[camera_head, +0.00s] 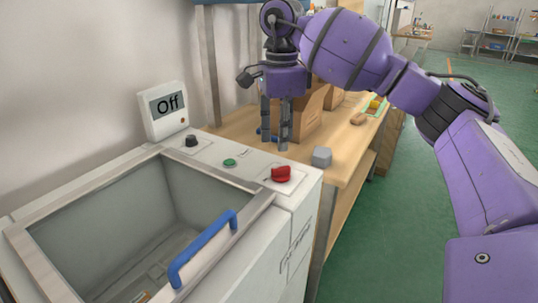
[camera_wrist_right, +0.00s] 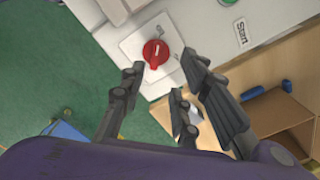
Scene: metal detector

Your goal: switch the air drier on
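The air drier is a white machine (camera_head: 255,194) with an open basin. Its red knob (camera_head: 281,174) sits on the top panel at the right front corner and also shows in the right wrist view (camera_wrist_right: 155,53). A green button (camera_head: 229,162) and a black knob (camera_head: 191,141) are on the same panel. The display (camera_head: 167,104) reads "Off". My right gripper (camera_head: 275,141) points down, open and empty, above and behind the panel. In the wrist view its fingers (camera_wrist_right: 163,78) are spread, with the red knob just beyond them, apart from them. My left gripper is out of view.
A blue handle (camera_head: 202,249) stands at the basin's front edge. A wooden table (camera_head: 345,160) adjoins the drier, with a grey cube (camera_head: 321,157) near its edge and wooden boxes (camera_head: 308,122) behind my gripper. Green floor (camera_head: 400,230) is clear at the right.

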